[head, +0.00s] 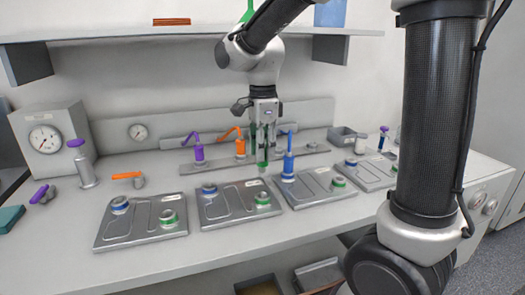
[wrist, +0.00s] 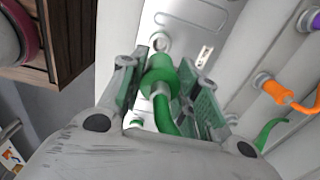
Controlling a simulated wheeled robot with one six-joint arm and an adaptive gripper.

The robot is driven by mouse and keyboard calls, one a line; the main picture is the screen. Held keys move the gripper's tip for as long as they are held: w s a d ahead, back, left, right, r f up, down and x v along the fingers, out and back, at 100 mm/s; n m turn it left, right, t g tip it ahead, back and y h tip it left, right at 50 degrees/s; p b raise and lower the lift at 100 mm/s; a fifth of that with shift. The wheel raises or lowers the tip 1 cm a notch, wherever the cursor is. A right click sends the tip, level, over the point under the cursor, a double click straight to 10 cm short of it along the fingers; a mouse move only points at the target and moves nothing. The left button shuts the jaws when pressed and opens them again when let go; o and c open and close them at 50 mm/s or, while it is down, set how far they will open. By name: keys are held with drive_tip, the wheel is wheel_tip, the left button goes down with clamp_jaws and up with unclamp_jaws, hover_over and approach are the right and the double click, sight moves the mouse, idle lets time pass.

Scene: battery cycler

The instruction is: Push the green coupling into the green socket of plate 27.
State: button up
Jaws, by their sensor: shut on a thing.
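My gripper (head: 264,148) is shut on the green coupling (wrist: 160,76), with a finger on each side of it. In the head view the coupling (head: 262,160) hangs down, above and behind the second plate from the left. That plate (head: 222,212) has a green socket (head: 263,199) at its right and a blue one (head: 209,190) at its left. In the wrist view a pale round fitting (wrist: 160,42) lies just beyond the coupling, apart from it. The plate numbers are too small to read, so I cannot tell which is plate 27.
Purple (head: 198,151) and orange (head: 240,147) couplings stand on a rail behind. A gauge box (head: 45,142) is at far left. The front strip of bench is clear.

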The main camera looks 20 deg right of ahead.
clamp_jaws()
drive_tip(key=shift+r, duration=2.5)
drive_tip(key=shift+f, duration=0.1)
